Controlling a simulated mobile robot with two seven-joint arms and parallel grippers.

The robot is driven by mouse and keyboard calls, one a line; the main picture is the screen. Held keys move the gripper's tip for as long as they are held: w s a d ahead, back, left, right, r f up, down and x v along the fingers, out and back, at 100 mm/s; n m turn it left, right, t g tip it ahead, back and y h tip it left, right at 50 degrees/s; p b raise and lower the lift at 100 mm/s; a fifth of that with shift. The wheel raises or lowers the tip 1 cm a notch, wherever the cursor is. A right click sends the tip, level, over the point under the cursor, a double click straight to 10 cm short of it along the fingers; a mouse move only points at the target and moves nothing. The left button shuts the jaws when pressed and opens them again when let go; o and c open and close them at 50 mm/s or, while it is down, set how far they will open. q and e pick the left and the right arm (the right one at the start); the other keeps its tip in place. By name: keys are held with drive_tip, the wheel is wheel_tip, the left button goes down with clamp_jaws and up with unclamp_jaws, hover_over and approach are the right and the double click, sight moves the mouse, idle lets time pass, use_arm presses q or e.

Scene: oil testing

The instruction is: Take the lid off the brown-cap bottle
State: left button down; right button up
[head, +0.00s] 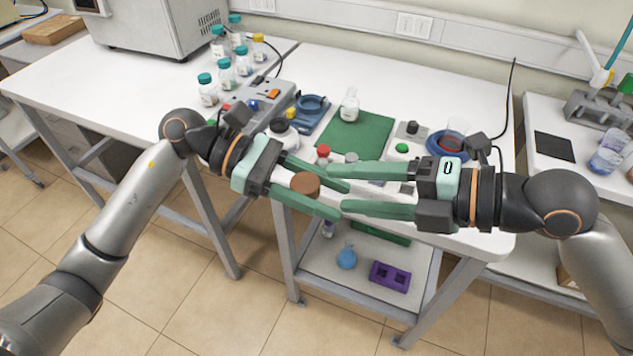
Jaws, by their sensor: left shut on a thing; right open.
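The brown cap (305,185) shows from above between the two green fingers of my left gripper (341,201), in front of the table's near edge. The bottle body under the cap is hidden by the fingers, so I cannot tell its tilt. My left gripper is shut on the brown-cap bottle. My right gripper (337,188) comes in from the right and is open, with nothing seen between its fingers. Its fingertips overlap the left fingertips in the picture, just right of the cap; I cannot tell whether they touch.
A red-capped bottle (323,153) stands just behind the grippers. A green-topped item (402,148) and a blue-based device (447,145) are at right. Several teal-capped bottles (224,72) stand back left.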

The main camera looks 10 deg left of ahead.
sight(319, 187)
drive_tip(key=x, duration=0.6)
drive_tip(key=shift+w, duration=0.1)
clamp_jaws()
use_arm(q)
drive_tip(key=shift+c, duration=1.3)
unclamp_jaws()
